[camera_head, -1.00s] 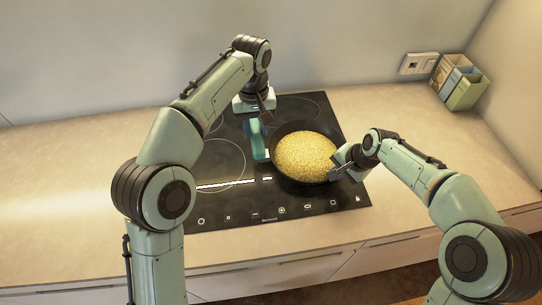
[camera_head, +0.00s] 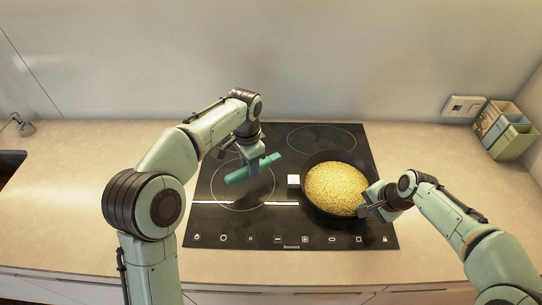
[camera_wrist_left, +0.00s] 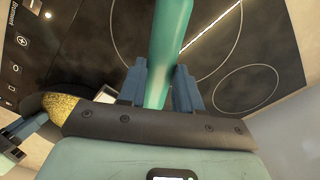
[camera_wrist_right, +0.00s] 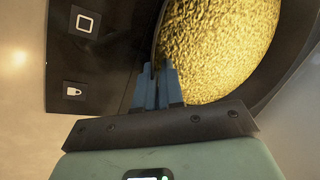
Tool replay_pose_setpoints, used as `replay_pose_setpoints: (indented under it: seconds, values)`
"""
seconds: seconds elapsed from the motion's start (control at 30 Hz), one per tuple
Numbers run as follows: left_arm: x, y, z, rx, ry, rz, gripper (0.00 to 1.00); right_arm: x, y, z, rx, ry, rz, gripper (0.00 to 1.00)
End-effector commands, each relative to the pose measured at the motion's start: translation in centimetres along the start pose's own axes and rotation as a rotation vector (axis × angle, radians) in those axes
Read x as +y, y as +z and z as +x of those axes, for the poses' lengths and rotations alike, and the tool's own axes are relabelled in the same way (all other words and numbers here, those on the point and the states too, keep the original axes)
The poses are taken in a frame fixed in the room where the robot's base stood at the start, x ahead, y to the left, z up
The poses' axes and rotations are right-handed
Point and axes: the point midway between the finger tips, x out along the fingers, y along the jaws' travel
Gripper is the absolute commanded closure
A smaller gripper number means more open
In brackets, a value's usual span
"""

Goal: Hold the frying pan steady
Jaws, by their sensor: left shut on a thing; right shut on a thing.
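The dark frying pan (camera_head: 316,161) sits on the right part of the black cooktop, filled with a grainy yellow food (camera_head: 336,189). My right gripper (camera_head: 366,207) is shut on the pan's rim at its near right side; the right wrist view shows the fingertips (camera_wrist_right: 160,75) at the rim beside the yellow food. My left gripper (camera_head: 256,162) is shut on a teal rod-like object (camera_head: 242,174), held tilted above the cooktop left of the pan. The left wrist view shows this teal object (camera_wrist_left: 172,28) between the fingers. No pan handle is clearly visible.
The black cooktop (camera_head: 220,222) has ring markings and touch symbols along its front. A small white square (camera_head: 293,181) shows just left of the pan. A divided box (camera_head: 512,138) stands at the back right by a wall socket (camera_head: 464,106). The left counter (camera_head: 90,190) is clear.

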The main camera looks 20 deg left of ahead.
Motion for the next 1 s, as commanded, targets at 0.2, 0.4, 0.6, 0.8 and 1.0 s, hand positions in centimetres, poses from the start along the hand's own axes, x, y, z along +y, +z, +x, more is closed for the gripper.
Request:
replay_pose_setpoints:
  seconds: [0.2, 0.4, 0.6, 0.8, 1.0]
  values:
    - [-2.0, 3.8, 2.5, 0.000, 0.001, 0.358, 1.00, -0.1, 0.0, -0.1, 0.002, -0.003, 0.000, 1.00]
    - [-2.7, 5.7, 3.7, 0.002, -0.001, 0.549, 1.00, -0.1, 0.0, -0.1, 0.002, -0.003, 0.000, 1.00]
    - [-2.8, 6.1, 4.0, 0.002, -0.001, 0.600, 1.00, -0.1, 0.0, -0.1, 0.002, -0.003, 0.000, 1.00]
    - [-2.8, 6.0, 4.0, 0.001, -0.002, 0.598, 1.00, -0.1, 0.0, -0.1, 0.002, -0.003, 0.000, 1.00]
    - [-2.6, 5.6, 4.0, 0.002, -0.002, 0.599, 1.00, -0.1, 0.0, -0.1, 0.002, -0.003, 0.000, 1.00]
